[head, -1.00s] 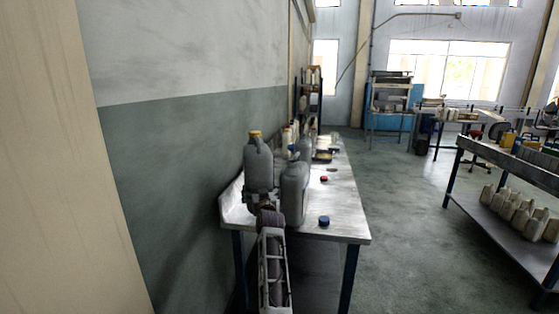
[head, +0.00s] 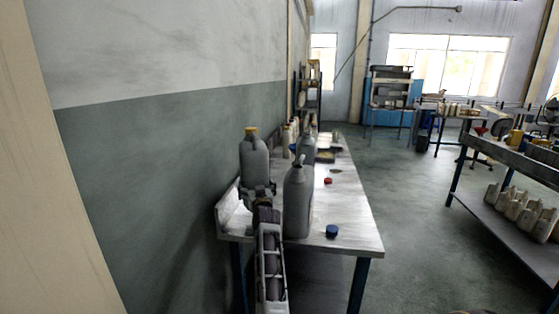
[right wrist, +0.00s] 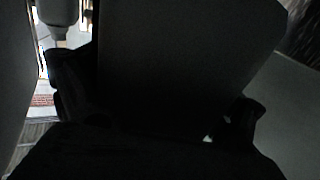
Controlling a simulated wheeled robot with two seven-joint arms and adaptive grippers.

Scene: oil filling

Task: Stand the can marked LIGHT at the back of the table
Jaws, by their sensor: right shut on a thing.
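My right gripper (head: 259,190) is shut on a grey can with a yellow cap (head: 254,157), held roughly upright at the table's near left, beside the wall. In the right wrist view the held can (right wrist: 175,60) is a large dark shape between the fingers. Its base is hidden by the gripper, so I cannot tell whether it touches the table (head: 345,205). A second grey can (head: 297,205) stands just right of the gripper, and another grey can (head: 307,147) stands behind it. No LIGHT marking is readable. My left gripper is not in view.
A blue cap (head: 331,231) and a red cap (head: 328,181) lie on the table. Pale bottles (head: 292,133) and a dark tray (head: 325,155) are farther back. The table's right side is mostly clear. A shelf (head: 500,215) with several bottles stands at right.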

